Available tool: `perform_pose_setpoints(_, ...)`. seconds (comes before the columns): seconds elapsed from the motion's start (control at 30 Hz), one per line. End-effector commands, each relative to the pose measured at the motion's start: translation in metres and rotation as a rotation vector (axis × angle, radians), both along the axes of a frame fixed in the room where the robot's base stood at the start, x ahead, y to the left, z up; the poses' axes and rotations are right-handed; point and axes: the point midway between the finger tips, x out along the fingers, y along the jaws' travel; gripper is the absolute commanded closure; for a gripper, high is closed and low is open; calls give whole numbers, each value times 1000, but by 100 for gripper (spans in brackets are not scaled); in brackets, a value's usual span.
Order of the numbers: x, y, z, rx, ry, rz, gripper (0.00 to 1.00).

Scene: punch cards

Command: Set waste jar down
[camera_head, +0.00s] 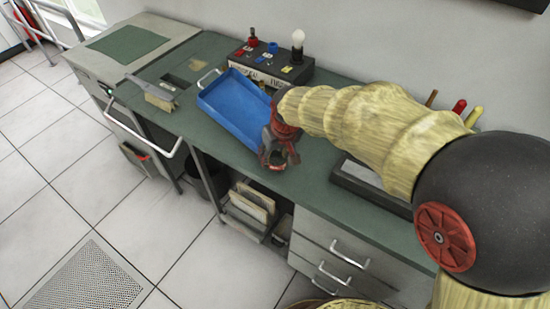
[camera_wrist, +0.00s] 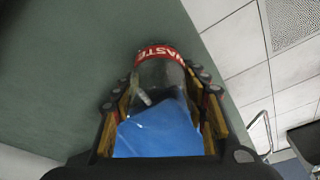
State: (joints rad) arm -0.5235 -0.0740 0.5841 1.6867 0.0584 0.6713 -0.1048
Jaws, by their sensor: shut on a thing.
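My gripper (camera_head: 279,160) is low over the green worktop, close to its front edge and beside the right end of the blue tray (camera_head: 206,104). In the wrist view, my gripper (camera_wrist: 160,100) is shut on the waste jar (camera_wrist: 160,72), a clear jar with a red band lettered "WASTE". A small pale piece shows inside it. Blue shows at the near end between the fingers; I cannot tell whether it is the tray or something else. In the head view the jar is hard to make out, and its contact with the worktop cannot be judged.
The green worktop (camera_head: 335,193) is clear just right of my gripper. A dark-framed block (camera_head: 366,180) lies farther right, partly behind my arm. A control box with a bulb (camera_head: 272,66) stands behind the tray. Drawers are below.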

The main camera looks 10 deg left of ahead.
Motion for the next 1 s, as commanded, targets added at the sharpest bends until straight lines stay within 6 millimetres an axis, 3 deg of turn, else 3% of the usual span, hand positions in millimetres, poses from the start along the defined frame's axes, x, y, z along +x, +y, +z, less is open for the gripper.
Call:
perform_pose_setpoints(0.07, -3, -1, -7, -5, 9, 0, 91)
perform_pose_setpoints(0.37, -1, 0, -8, -3, 6, 0, 91)
perform_pose_setpoints(0.4, -1, -1, -8, -4, 5, 1, 55)
perform_pose_setpoints(0.7, -1, 0, -6, -2, 3, 1, 38)
perform_pose_setpoints(1.0, -1, 0, -5, -2, 2, 1, 38)
